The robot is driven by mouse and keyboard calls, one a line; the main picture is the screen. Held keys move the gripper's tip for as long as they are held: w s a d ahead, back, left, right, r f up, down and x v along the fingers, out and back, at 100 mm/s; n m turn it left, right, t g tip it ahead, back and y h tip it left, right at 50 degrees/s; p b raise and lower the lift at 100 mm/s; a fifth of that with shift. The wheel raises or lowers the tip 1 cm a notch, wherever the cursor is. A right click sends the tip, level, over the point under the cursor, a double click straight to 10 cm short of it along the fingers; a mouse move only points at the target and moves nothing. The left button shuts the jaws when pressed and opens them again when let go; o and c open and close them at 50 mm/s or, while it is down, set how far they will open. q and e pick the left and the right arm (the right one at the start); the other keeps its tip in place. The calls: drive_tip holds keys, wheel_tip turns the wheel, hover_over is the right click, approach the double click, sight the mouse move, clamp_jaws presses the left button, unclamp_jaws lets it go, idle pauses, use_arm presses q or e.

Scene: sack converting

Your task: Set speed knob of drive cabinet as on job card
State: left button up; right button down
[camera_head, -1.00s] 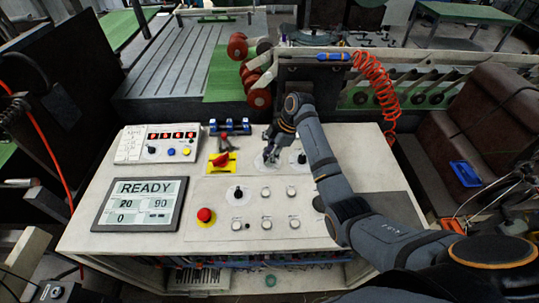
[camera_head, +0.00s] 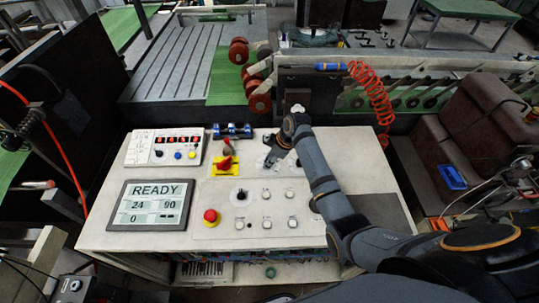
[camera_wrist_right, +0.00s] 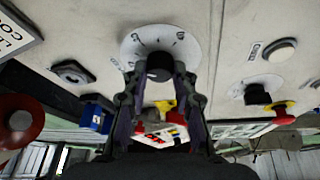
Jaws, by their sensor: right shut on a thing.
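The drive cabinet (camera_head: 110,243) has a pale sloping top with several controls. My right gripper (camera_head: 269,163) reaches down onto a round white dial at the back of the panel. In the right wrist view, my right gripper (camera_wrist_right: 160,80) is shut on a black knob (camera_wrist_right: 159,62) in the middle of the marked white dial (camera_wrist_right: 183,42); the dial's numbers are too small to read surely. The cabinet screen (camera_head: 150,205) shows READY, 24, 90 and 0. I cannot make out a readable job card. My left gripper is not in view.
A red switch on a yellow plate (camera_head: 217,169) is left of my right gripper. A red emergency button (camera_head: 211,216), another black knob (camera_head: 240,195) and several push buttons sit nearer. A box with red digits (camera_head: 163,147) stands at the back left.

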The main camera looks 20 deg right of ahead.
drive_tip(key=shift+r+m+p, duration=0.15)
drive_tip(key=shift+m+p, duration=0.3)
drive_tip(key=shift+m, duration=0.05)
drive_tip(key=c, duration=1.1)
unclamp_jaws()
drive_tip(key=shift+o, duration=0.2)
drive_tip(key=v, duration=1.1)
drive_tip(key=shift+s+r, duration=0.35)
drive_tip(key=shift+r, duration=0.05)
drive_tip(key=shift+f, duration=0.1)
